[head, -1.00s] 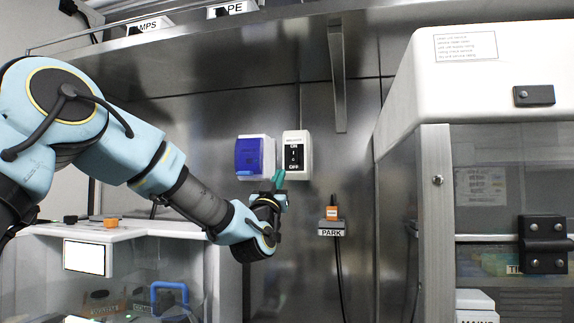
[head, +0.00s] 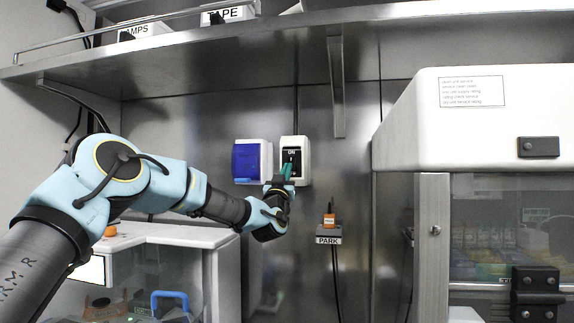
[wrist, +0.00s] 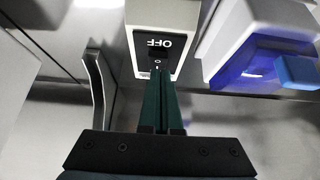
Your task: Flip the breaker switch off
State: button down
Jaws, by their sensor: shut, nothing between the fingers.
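The breaker box (head: 303,160) is a white box on the steel back wall with a black switch face; "ON" shows at its top in the head view. In the wrist view the breaker box (wrist: 186,18) appears upside down with "OFF" readable. My gripper (head: 287,172) is at the lower part of the switch face.
A blue-covered white box (head: 252,161) is mounted just left of the breaker. A PARK holder (head: 329,236) with an orange plug and cable is below right. A steel shelf (head: 230,59) runs above. A white-topped cabinet (head: 480,130) stands at right.

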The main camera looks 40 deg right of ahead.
jog(key=shift+w+d+f, duration=0.1)
jog(key=shift+w+d, duration=0.1)
jog(key=shift+d, duration=0.05)
